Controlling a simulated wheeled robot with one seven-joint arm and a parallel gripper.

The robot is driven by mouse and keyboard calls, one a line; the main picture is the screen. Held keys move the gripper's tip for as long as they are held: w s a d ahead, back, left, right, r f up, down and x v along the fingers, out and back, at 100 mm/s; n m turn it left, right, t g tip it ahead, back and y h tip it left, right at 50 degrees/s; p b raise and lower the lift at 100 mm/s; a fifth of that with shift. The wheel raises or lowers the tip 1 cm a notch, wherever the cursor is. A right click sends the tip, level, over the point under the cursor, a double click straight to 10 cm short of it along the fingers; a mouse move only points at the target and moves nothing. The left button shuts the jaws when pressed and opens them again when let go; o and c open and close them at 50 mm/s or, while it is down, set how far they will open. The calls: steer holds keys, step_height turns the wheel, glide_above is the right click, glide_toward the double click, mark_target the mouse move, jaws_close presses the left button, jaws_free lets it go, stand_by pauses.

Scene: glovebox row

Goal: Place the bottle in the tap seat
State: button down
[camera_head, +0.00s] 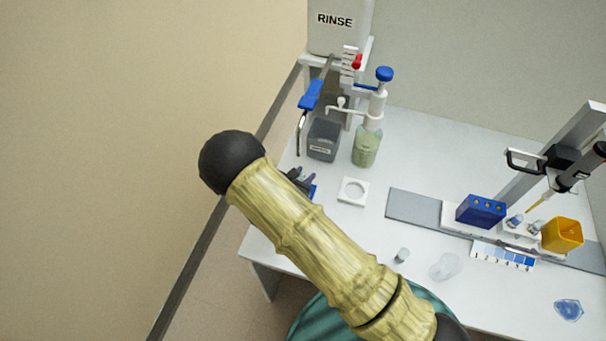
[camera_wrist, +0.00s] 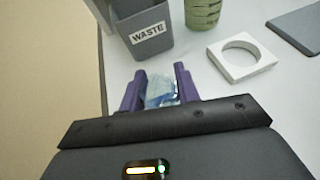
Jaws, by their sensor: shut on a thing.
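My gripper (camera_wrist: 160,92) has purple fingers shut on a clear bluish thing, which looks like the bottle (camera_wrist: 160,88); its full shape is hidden. In the head view my gripper (camera_head: 301,182) is mostly behind my arm, over the table's left edge. A flat white seat with a round opening (camera_wrist: 240,57) lies to the right of my gripper and is empty; it also shows in the head view (camera_head: 353,191). A tap with a blue lever (camera_head: 311,95) hangs from the white RINSE tank (camera_head: 340,30) at the back. I cannot tell which place is the tap seat.
A grey WASTE bin (camera_wrist: 143,32) stands just ahead of my gripper. A green-filled dispenser bottle (camera_head: 366,146) stands beside it. A small grey cap (camera_head: 402,255) and a clear cup (camera_head: 445,266) are near the front. A blue rack (camera_head: 481,211) and yellow box (camera_head: 562,236) stand right.

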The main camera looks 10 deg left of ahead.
steer(key=shift+f, duration=0.15)
steer(key=c, duration=1)
jaws_free()
steer(key=shift+r, duration=0.2)
steer(key=b+v, duration=0.1)
steer(key=v, duration=1.1)
steer(key=shift+b, duration=0.35)
steer(key=shift+d, duration=0.1)
